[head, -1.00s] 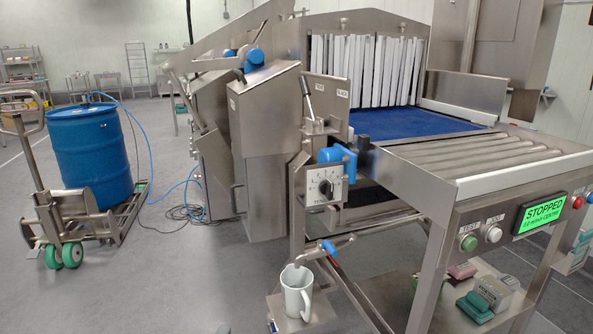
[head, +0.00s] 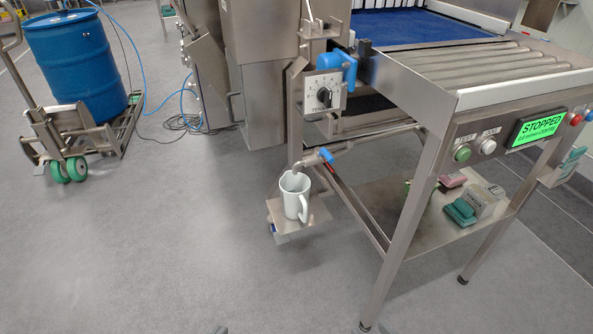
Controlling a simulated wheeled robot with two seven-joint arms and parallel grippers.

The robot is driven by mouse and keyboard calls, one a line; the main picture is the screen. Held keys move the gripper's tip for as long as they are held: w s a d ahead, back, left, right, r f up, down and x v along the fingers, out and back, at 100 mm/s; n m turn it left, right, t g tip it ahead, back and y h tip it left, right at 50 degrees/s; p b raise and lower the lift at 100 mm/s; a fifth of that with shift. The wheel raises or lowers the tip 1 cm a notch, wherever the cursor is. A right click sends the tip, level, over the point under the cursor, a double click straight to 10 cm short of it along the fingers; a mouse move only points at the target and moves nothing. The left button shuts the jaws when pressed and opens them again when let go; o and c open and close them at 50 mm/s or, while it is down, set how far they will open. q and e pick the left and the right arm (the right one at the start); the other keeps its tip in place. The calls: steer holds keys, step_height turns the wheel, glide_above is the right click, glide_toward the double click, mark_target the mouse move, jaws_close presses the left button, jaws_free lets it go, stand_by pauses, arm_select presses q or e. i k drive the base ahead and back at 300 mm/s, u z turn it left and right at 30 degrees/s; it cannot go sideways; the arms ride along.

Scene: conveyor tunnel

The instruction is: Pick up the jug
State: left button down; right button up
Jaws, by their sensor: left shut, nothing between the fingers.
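The jug (head: 293,196) is white and stands upright on a small metal shelf (head: 272,213) below a tap with a blue lever (head: 326,155). Its open top faces up and its handle is on the right side, turned toward me. Only a tip of my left gripper (head: 219,330) shows at the bottom edge, shut and empty, well below and left of the jug. A small grey piece that seems to be my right gripper (head: 384,329) shows at the bottom edge, too little to tell its state. Neither touches the jug.
The steel conveyor frame (head: 405,220) stands right of the jug, with a leg close by and a lower shelf holding a green and grey brush-like item (head: 460,212). A control box (head: 323,92) is above the tap. A blue drum (head: 78,62) stands on a pallet truck at left. Floor in front is clear.

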mark_target(295, 190)
steer(key=u, duration=1.8)
steer(key=i, duration=2.4)
steer(key=z, duration=3)
steer(key=i, duration=0.45)
steer(key=z, duration=0.05)
